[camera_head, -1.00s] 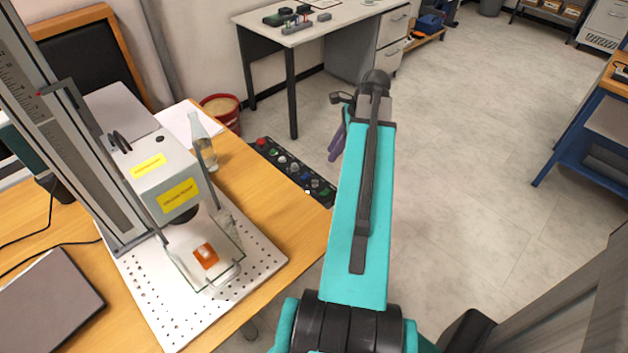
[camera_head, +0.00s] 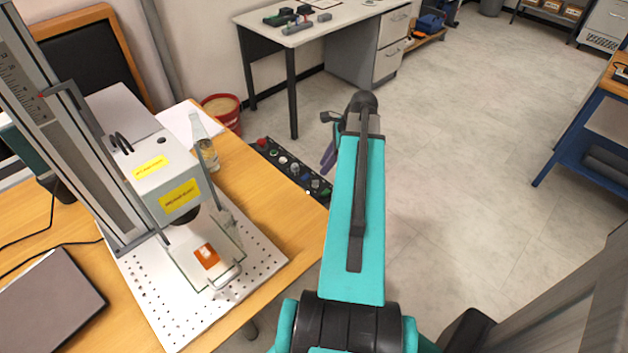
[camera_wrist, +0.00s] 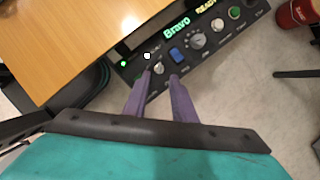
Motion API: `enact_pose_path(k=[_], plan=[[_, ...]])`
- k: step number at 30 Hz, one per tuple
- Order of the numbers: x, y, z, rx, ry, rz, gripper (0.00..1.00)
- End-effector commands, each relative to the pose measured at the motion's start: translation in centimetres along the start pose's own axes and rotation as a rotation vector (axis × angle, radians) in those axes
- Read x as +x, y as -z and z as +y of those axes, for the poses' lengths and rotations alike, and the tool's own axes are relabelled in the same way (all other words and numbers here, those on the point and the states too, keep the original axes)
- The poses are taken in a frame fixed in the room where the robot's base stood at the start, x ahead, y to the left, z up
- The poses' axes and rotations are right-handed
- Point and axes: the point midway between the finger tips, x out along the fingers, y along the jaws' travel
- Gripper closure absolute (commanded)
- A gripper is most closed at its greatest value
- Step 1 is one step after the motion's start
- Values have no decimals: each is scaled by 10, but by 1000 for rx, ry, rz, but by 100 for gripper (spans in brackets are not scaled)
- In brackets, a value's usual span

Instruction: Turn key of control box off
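The control box (camera_head: 288,168) is a long black panel at the far edge of the wooden table, with several coloured buttons and knobs. In the wrist view the box (camera_wrist: 215,48) shows lit text "Bravo" and "READY", a blue switch (camera_wrist: 176,55) and a grey dial (camera_wrist: 197,40). A small silver piece (camera_wrist: 158,68), which looks like the key switch, sits at its near end. My gripper (camera_wrist: 160,76) has two purple fingers, apart, with their tips on either side of this piece. I cannot tell if they touch it. In the head view my gripper (camera_head: 328,156) is partly hidden by my arm.
The laser marker (camera_head: 165,185) stands on a perforated white plate (camera_head: 150,300) to the left. A glass bottle (camera_head: 206,150) stands on the table (camera_head: 265,215) between it and the box. A red bucket (camera_head: 222,112) is behind.

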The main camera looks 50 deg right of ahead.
Motion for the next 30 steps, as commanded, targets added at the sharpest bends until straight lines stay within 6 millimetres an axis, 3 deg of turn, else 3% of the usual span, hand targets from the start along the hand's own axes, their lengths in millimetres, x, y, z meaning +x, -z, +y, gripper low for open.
enact_pose_path(k=[18,30], plan=[[62,1,0,1,0,0,76],[74,1,0,2,2,0,76]])
